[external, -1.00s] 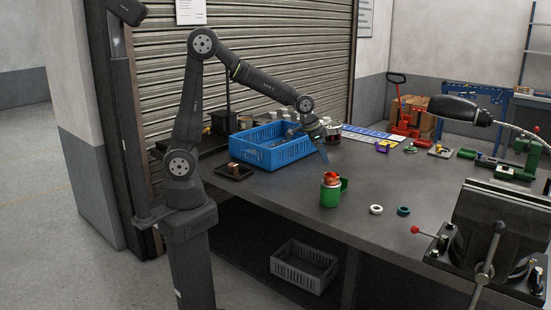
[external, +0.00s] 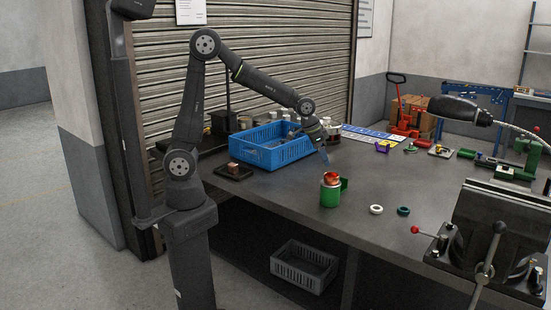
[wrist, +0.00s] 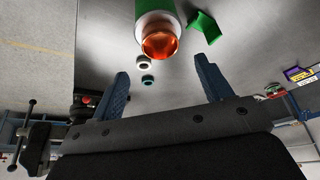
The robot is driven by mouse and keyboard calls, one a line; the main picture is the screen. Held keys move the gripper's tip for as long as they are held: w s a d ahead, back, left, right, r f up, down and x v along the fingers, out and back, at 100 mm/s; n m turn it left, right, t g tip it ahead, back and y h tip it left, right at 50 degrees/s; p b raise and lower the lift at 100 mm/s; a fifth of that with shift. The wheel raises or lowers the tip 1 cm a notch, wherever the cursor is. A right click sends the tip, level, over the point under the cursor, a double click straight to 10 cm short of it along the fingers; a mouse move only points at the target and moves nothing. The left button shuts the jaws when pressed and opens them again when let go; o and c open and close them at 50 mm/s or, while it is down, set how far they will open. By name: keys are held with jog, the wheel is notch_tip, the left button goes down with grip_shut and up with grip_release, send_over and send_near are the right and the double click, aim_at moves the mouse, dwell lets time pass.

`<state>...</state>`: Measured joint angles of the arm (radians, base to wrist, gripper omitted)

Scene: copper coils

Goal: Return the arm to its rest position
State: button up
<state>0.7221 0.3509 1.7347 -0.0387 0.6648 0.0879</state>
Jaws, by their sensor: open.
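My arm reaches from its stand at the left over the workbench (external: 270,205). My gripper (external: 325,156) hangs above the bench just right of the blue crate (external: 275,158). In the wrist view my gripper (wrist: 165,85) has its two blue fingers spread wide apart with nothing between them. A green cylinder (external: 330,195) with a copper coil (external: 331,178) at its top stands upright in front of the gripper. In the wrist view the copper coil (wrist: 160,45) and green cylinder (wrist: 153,8) lie beyond the fingertips, apart from them.
A white ring (external: 376,210) and a teal ring (external: 403,211) lie right of the green cylinder. A large vise (external: 500,225) stands at the front right. A small dark tray (external: 232,172) sits near the arm.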

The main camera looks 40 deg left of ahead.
aim_at(330, 173)
jog(key=x, duration=0.8)
jog(key=shift+f, duration=0.15)
jog(key=shift+w+d, duration=0.1)
jog(key=shift+r, duration=1.2)
jog(key=shift+f, duration=0.15)
